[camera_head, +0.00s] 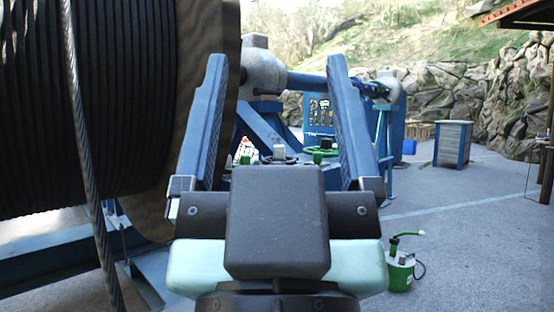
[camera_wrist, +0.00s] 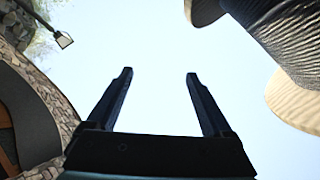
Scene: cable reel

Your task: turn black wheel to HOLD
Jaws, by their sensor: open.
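My gripper (camera_head: 277,62) fills the middle of the head view, its two blue fingers spread wide with nothing between them. In the wrist view my gripper (camera_wrist: 159,73) is also open and empty, pointing at the sky. Beyond it, low between the fingers in the head view, a dark wheel rim (camera_head: 266,161) shows just above my gripper's body; it seems to be the black wheel. Most of it is hidden, and its setting and any HOLD mark cannot be read. A green wheel (camera_head: 322,151) is beside it on the right, partly covered by my right finger.
A large cable reel (camera_head: 90,110) takes up the left, with a loose cable in front. A blue panel (camera_head: 320,108) stands behind the wheels. A green canister (camera_head: 400,273) stands on the ground at right. A blue-grey box (camera_head: 452,145) is farther back. Open paving lies at right.

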